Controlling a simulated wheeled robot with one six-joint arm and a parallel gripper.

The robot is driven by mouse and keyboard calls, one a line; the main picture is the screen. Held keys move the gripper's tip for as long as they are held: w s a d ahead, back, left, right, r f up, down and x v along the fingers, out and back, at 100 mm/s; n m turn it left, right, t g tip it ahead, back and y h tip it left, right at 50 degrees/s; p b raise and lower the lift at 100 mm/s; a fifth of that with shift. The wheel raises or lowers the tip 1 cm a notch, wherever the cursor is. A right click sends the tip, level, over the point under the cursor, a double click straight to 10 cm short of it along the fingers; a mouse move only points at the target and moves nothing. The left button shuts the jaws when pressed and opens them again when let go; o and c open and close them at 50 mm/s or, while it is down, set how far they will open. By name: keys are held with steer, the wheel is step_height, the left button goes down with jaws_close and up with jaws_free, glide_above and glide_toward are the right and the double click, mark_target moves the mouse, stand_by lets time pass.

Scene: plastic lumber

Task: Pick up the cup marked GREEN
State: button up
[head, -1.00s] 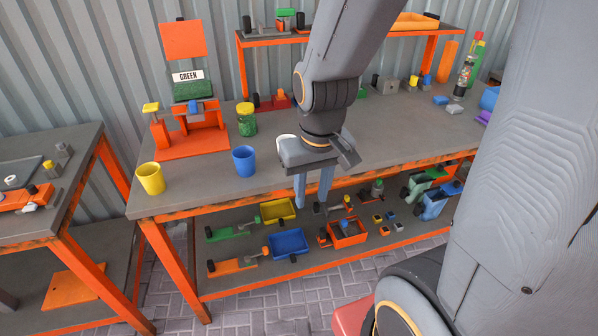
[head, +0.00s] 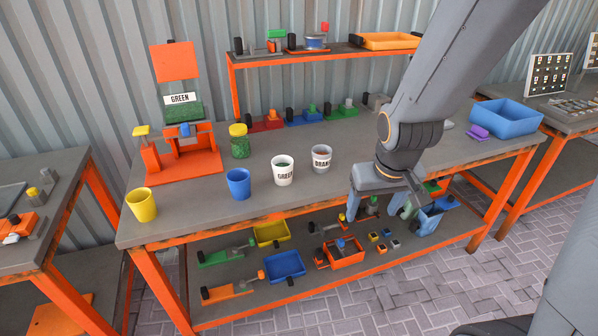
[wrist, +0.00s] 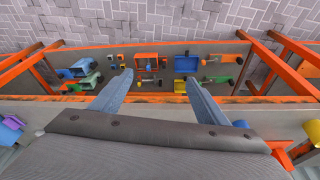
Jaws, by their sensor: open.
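The white cup marked GREEN (head: 283,171) stands upright on the grey tabletop, with something dark green inside. To its right stands a similar cup marked ORANGE (head: 321,158). My gripper (head: 405,205) is to the right of both cups, out past the table's front edge, pointing down. In the wrist view my open, empty fingers (wrist: 154,98) are spread wide above the table's front edge and lower shelf. The GREEN cup cannot be made out in the wrist view.
A blue cup (head: 238,184) and a yellow cup (head: 141,205) stand left of the GREEN cup. A jar of green bits (head: 240,147) is behind. An orange press labelled GREEN (head: 186,150) stands at the back left. A blue bin (head: 506,118) is at the right end.

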mark_target(289, 177)
steer(key=w+a+f+n+t+y+b, duration=0.1)
steer(key=w+a+f+t, duration=0.1)
steer(key=w, duration=0.4)
steer(key=w+a+f+n+t+y+b, duration=0.1)
steer(key=w+a+f+n+t+y, duration=0.1)
steer(key=w, duration=0.5)
steer(key=w+a+f+n+t+y+b, duration=0.2)
steer(key=w+a+f+t, duration=0.1)
steer(key=w, duration=0.4)
steer(key=shift+w+a+f+t, duration=0.2)
steer(key=shift+a+f+t, duration=0.2)
steer(key=shift+a+f, duration=0.5)
steer(key=a+y, duration=0.1)
steer(key=a+n+t+y+b, duration=0.1)
steer(key=a, duration=0.1)
steer(key=a+t+y, duration=0.1)
steer(key=a+y, duration=0.1)
steer(key=shift+w+f+n, duration=0.25)
steer(key=shift+w+n, duration=0.05)
steer(key=shift+w, duration=0.05)
steer(key=shift+s+a+r+t+y+b, duration=0.15)
steer(key=shift+s+a+t+y+b, duration=0.25)
steer(key=shift+y, duration=0.5)
steer(key=shift+w+a+r, duration=0.1)
steer(key=shift+w+a, duration=0.1)
steer(key=shift+a, duration=0.1)
steer(key=shift+p+x, duration=0.35)
steer(key=shift+x, duration=0.85)
steer(key=shift+p+x, duration=0.85)
steer(key=shift+x, duration=1.65)
